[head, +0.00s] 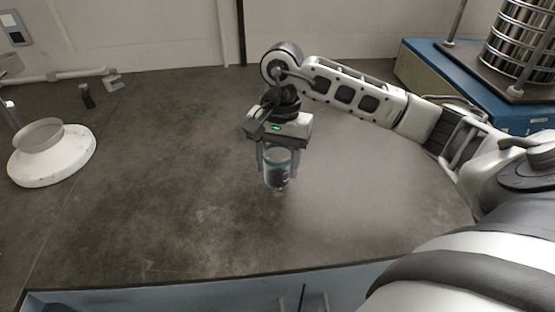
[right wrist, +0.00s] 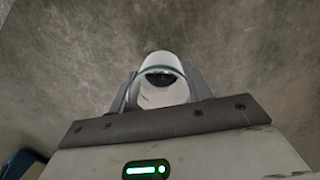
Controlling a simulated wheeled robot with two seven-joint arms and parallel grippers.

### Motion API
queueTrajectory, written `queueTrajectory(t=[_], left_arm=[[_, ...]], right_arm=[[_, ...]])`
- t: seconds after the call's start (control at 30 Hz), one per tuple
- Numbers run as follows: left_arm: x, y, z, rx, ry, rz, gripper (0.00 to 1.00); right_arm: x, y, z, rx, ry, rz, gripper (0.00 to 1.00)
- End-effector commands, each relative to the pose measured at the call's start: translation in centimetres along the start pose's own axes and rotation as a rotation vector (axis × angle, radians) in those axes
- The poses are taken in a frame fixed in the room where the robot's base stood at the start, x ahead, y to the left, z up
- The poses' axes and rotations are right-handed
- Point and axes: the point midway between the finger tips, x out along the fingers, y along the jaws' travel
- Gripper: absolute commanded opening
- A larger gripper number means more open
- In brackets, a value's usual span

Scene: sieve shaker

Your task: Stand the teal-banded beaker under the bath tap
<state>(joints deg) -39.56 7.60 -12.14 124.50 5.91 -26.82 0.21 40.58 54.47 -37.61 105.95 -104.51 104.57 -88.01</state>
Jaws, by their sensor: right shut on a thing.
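The teal-banded beaker (head: 278,175) is clear glass with a teal band near its top and a dark patch visible low in it. It hangs upright below my right gripper (head: 277,150), which is shut on it over the middle of the bench. In the right wrist view the beaker (right wrist: 162,82) sits between the two fingers of the right gripper (right wrist: 162,95). Whether its base touches the bench is hard to tell. I cannot make out a bath tap for certain. My left gripper is out of view.
A white round base with a grey bowl (head: 45,140) stands at the left. Behind it are a pipe (head: 65,75) and a small dark object (head: 87,96). A blue machine (head: 440,75) with a metal sieve stack (head: 520,45) stands at the back right. The bench middle is clear.

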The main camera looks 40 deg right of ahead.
Motion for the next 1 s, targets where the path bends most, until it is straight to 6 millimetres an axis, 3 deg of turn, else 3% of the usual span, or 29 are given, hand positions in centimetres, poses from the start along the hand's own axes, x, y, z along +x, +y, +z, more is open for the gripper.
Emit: queueTrajectory(t=[0.17,0.2,0.27,0.67,0.77,1.0], left_arm=[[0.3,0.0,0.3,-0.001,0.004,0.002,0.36],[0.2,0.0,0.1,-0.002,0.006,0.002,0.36],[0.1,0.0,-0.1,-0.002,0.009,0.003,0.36],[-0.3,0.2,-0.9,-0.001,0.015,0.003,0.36],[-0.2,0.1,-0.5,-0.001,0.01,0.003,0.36],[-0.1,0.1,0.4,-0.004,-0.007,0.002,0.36]], right_arm=[[0.5,0.0,-0.1,0.0,0.0,0.0,0.26],[0.4,0.0,-0.1,0.0,0.0,0.0,0.55],[0.3,0.0,0.0,0.0,0.0,0.0,0.71],[-0.5,0.0,0.0,0.0,0.0,-0.001,0.71],[-1.9,-0.1,-0.1,0.0,0.003,-0.004,0.71],[-7.2,-0.1,-0.1,0.001,0.003,-0.005,0.71]])
